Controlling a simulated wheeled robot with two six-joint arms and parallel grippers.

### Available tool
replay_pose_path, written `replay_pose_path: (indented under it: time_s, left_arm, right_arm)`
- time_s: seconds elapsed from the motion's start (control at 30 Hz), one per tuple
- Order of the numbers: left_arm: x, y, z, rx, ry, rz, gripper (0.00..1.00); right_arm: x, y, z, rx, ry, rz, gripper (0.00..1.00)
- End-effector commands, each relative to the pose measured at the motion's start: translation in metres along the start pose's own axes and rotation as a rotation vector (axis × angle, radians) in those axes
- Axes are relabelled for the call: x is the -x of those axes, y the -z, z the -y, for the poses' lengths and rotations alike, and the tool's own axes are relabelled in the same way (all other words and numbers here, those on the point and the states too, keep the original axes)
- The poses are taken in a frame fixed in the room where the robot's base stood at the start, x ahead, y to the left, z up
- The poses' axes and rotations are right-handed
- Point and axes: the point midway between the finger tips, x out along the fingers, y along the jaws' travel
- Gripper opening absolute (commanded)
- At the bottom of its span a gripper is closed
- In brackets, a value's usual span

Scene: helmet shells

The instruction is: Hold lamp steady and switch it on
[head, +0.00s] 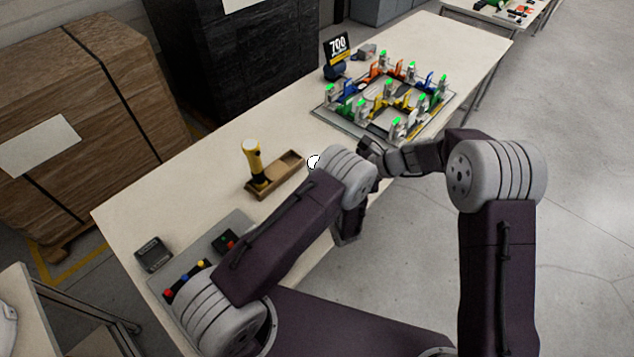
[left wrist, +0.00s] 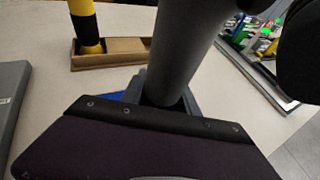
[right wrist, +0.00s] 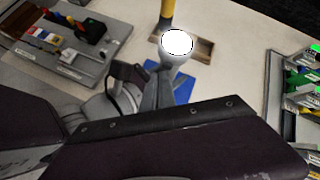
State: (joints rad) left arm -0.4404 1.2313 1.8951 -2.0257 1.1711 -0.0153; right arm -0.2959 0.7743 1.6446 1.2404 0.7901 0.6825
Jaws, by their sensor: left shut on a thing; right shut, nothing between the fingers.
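The lamp is a dark grey cylinder (left wrist: 182,50) in the left wrist view, rising between the fingers of my left gripper (left wrist: 160,90), which is shut on it. In the right wrist view its round face (right wrist: 177,42) is plain bright white and looks lit. The same white face (head: 314,162) shows beside my left arm in the head view; the rest is hidden there. My right gripper (right wrist: 160,88) is shut and empty, its tips just below the lamp head in its own view. I cannot tell whether they touch it.
A yellow and black torch (head: 254,162) stands in a wooden tray (head: 288,170). A blue patch (right wrist: 184,89) lies on the table (head: 200,170). A board with coloured clamps (head: 330,112) is at the back right. A panel with coloured buttons (head: 185,278) and a dark box (head: 153,254) are at the near left.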

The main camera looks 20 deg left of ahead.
Motion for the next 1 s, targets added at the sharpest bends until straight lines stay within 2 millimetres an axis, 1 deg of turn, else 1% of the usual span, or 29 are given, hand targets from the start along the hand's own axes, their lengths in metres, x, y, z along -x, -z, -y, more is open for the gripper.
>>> replay_pose_path:
  time_s: [0.27,0.73,1.0]
  left_arm:
    - [0.0,0.0,0.0,0.0,0.0,0.0,0.0]
    - [0.0,0.0,0.0,0.0,0.0,0.0,0.0]
    - [0.0,0.0,0.0,0.0,0.0,0.0,0.0]
  right_arm:
    - [0.002,0.002,-0.002,-0.001,0.0,0.0,0.0]
    - [0.039,0.029,-0.028,-0.002,0.001,-0.001,0.0]
    - [0.043,0.031,-0.032,0.0,0.0,0.0,0.0]
